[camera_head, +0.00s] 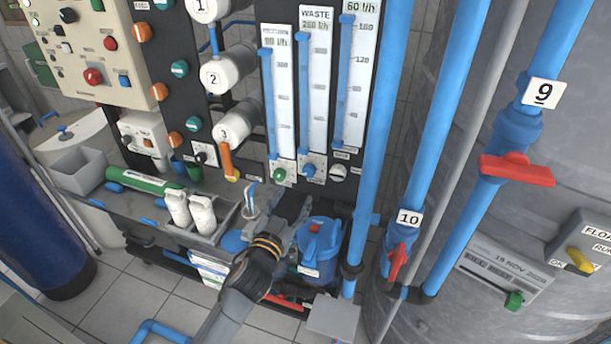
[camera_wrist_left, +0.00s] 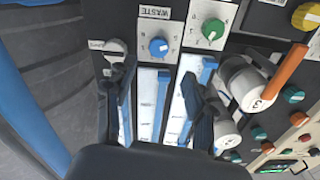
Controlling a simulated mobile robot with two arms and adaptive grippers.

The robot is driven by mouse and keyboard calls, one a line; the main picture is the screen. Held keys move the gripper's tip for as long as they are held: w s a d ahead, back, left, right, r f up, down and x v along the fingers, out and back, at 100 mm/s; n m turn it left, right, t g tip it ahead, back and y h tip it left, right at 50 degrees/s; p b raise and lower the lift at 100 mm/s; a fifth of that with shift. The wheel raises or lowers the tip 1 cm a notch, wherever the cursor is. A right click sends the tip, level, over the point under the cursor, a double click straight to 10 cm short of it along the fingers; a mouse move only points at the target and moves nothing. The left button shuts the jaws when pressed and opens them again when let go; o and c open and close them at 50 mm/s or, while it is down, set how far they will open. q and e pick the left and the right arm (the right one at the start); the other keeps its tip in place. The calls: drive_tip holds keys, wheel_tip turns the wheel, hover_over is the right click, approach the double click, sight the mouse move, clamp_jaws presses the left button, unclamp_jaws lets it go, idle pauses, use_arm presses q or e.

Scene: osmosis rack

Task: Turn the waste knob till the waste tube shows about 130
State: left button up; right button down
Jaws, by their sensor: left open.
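The waste tube (camera_head: 315,90) is the middle of three upright flow tubes in the head view. Its heading reads WASTE with what looks like 260 l/h, and its blue column rises nearly to the top. The blue waste knob (camera_head: 309,171) sits below it. In the wrist view, the waste knob (camera_wrist_left: 158,47) shows under an inverted WASTE label, between and beyond the fingers. My left gripper (camera_head: 290,207) is open and empty, just below and in front of the knobs; it also shows in the wrist view (camera_wrist_left: 160,100). I see no contact with the knob.
A green knob (camera_head: 279,175) and a grey-white knob (camera_head: 338,172) flank the waste knob closely. A blue container (camera_head: 318,245) stands beside my left gripper. Thick blue pipes (camera_head: 392,120) rise on the right. White cylinders (camera_head: 235,122) project on the left.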

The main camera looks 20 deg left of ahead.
sight(307, 174)
use_arm(q)
drive_tip(key=w, duration=0.9)
drive_tip(key=shift+d+p, duration=0.2)
drive_tip(key=shift+p, duration=0.2)
drive_tip(key=shift+s, duration=0.1)
clamp_jaws()
drive_tip(key=m, duration=0.8)
drive_tip(key=shift+m+b, duration=0.3)
drive_tip(key=shift+b, duration=0.05)
